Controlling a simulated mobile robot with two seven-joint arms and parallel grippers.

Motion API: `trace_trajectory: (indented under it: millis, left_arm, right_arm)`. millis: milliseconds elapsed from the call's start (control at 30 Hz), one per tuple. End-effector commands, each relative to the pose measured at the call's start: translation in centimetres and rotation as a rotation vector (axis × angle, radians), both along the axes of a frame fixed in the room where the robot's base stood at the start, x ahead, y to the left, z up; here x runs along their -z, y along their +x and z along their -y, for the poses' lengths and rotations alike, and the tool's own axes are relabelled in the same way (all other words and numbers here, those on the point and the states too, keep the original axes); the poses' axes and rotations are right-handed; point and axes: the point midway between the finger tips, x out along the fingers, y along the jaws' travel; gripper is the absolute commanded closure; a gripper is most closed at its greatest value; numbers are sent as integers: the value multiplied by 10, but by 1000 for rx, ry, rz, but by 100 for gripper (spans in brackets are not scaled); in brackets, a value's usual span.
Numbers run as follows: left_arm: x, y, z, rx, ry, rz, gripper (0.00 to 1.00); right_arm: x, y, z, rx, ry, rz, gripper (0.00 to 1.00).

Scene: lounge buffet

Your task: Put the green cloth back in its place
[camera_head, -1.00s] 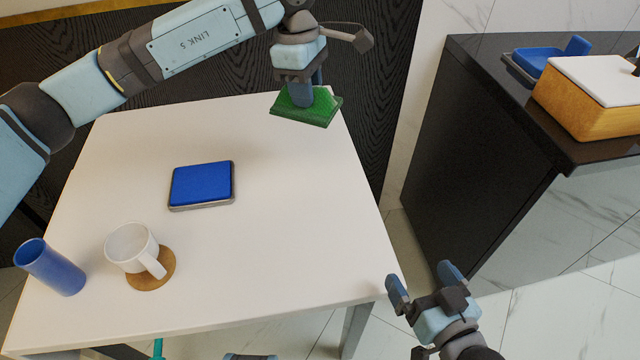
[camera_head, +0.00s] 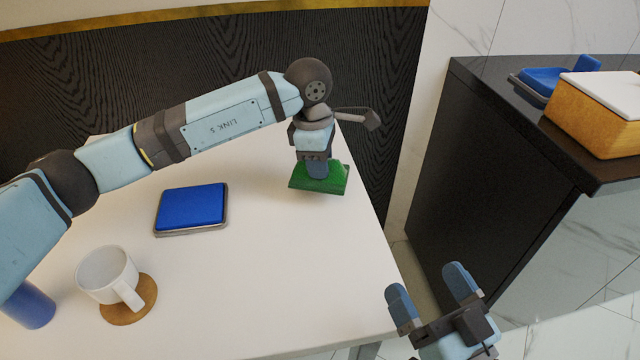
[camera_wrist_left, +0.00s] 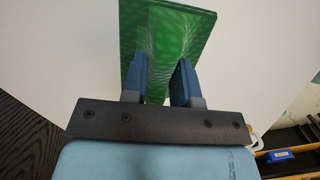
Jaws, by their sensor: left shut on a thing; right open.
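In the left wrist view the green cloth (camera_wrist_left: 165,40) shows between the two blue fingers of the left gripper (camera_wrist_left: 160,85). My right gripper (camera_head: 430,285) is open and empty, beyond the table's right edge.
The white table (camera_head: 250,285) carries a blue pad on a grey tray (camera_head: 190,208), a white mug (camera_head: 106,274) on a cork coaster (camera_head: 130,312), and a blue cup (camera_head: 30,306). A dark counter (camera_head: 480,90) at right holds a wooden box (camera_head: 595,120) and a blue object (camera_head: 550,78).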

Motion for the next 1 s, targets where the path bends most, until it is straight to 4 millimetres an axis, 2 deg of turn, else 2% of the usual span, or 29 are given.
trace_trajectory:
  millis: [167, 400, 767, 800, 900, 1000]
  left_arm:
    - [13, 0, 0, 1, -1, -1, 100]
    - [47, 0, 0, 0, -1, -2, 100]
    - [50, 0, 0, 1, 0, 0, 100]
    - [50, 0, 0, 1, -1, 0, 69]
    - [49, 0, 0, 1, 0, 0, 48]
    - [49, 0, 0, 1, 0, 0, 48]
  right_arm:
    - [6, 1, 0, -3, -6, -12, 0]
    - [19, 2, -2, -13, -23, -53, 0]
    - [20, 1, -1, -15, -25, -57, 0]
    - [20, 2, -2, -16, -27, -61, 0]
    - [20, 2, -1, -16, -30, -62, 0]
    - [20, 2, -1, -16, -31, -61, 0]
